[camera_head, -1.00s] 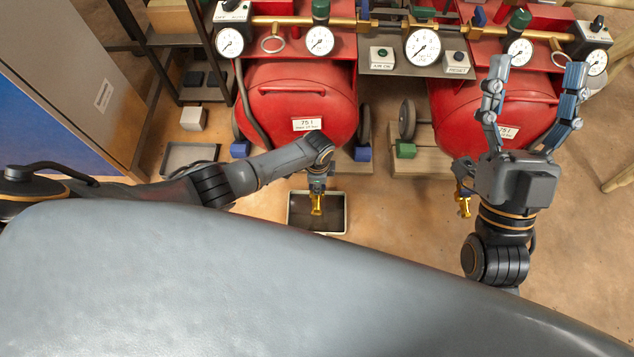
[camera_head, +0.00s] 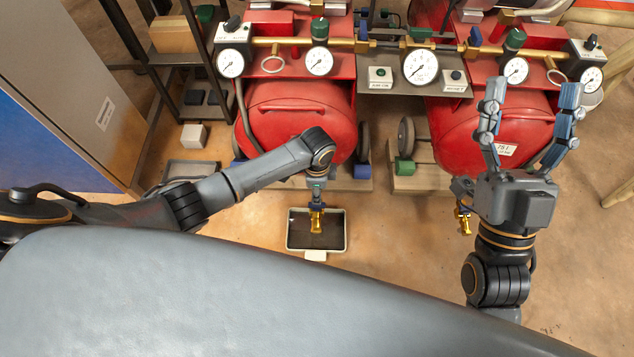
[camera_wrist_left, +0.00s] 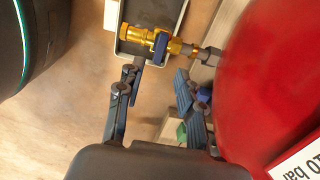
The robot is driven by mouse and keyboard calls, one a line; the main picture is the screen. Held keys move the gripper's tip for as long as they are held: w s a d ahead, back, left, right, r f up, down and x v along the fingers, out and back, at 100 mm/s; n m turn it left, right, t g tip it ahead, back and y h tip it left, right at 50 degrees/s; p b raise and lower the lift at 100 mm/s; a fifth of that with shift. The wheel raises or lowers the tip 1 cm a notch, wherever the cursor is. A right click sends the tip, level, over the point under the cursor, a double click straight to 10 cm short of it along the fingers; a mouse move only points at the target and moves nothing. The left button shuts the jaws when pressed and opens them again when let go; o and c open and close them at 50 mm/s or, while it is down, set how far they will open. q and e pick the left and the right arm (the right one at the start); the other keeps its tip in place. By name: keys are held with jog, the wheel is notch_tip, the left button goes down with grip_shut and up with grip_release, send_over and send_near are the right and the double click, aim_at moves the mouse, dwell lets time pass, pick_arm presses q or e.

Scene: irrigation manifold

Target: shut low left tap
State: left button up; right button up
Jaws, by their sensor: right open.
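The low left tap (camera_head: 316,219) is brass and sits below the left red tank (camera_head: 290,100), above a drain tray (camera_head: 342,240). In the left wrist view the tap (camera_wrist_left: 140,37) lies sideways with a blue lever (camera_wrist_left: 160,46) across it. My left gripper (camera_wrist_left: 158,72) has its fingers spread, with nothing between them. The tap is just beyond its fingertips, and I see no contact. In the head view my left wrist hides most of that gripper. My right gripper (camera_head: 533,92) is open and empty, its fingers pointing up the picture in front of the right tank (camera_head: 470,125).
A second brass tap (camera_head: 463,219) shows beside my right wrist. Gauges and a brass pipe (camera_head: 385,45) run above the tanks. A dark shelf rack (camera_head: 178,100) and grey cabinet (camera_head: 80,80) stand at left. The floor between the two taps is clear.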

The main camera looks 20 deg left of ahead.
pick_arm(q)
notch_tip(320, 180, up, 4)
jog(key=shift+f, duration=0.15)
dwell(0.6)
